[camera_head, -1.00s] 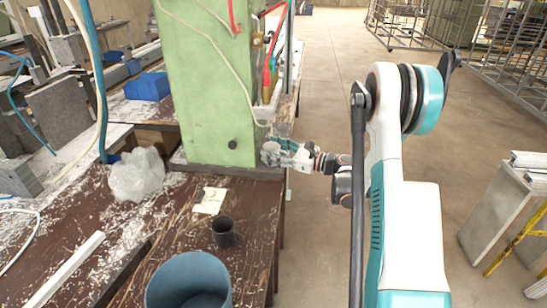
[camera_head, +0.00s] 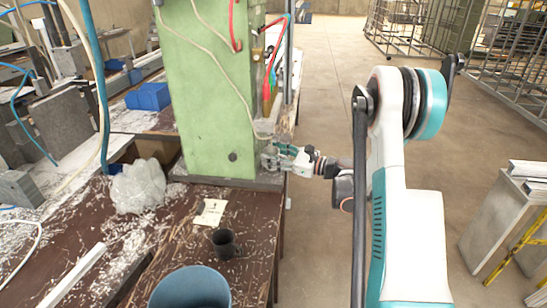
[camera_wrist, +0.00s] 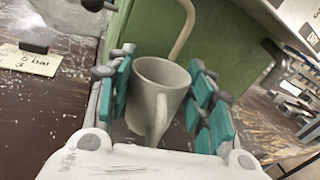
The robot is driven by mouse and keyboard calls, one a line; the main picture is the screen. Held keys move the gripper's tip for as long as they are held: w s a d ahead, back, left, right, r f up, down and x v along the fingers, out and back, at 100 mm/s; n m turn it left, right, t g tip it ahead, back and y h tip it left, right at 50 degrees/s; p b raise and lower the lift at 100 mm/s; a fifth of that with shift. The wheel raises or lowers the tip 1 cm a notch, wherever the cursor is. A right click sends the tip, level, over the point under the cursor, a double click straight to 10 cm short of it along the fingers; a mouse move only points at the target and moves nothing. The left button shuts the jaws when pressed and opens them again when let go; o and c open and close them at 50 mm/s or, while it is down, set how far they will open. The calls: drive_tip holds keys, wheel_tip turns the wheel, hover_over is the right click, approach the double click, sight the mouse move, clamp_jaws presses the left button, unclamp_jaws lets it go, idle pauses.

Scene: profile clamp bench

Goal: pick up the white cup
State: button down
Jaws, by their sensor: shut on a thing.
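The white cup (camera_wrist: 150,92) is between the teal finger pads of my gripper (camera_wrist: 161,60) in the wrist view. Its open rim faces up and its handle points toward the wrist camera. My gripper is shut on the cup, with pads on both sides of it. In the head view my gripper (camera_head: 280,158) is small, at the right edge of the workbench beside the green column. The cup is too small and covered there to make out clearly. Whether its base touches the bench is hidden.
The green column (camera_head: 215,95) stands close to my gripper; it also fills the back of the wrist view (camera_wrist: 230,45). On the bench (camera_head: 255,220) are a dark mug (camera_head: 223,243), a paper note (camera_head: 210,212) and a blue bin (camera_head: 190,285). Open floor lies to the right.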

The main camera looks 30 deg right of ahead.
drive_tip(key=p+v, duration=0.4)
drive_tip(key=v, duration=1.4)
drive_tip(key=shift+r, duration=0.15)
drive_tip(key=shift+a, duration=0.15)
idle(1.6)
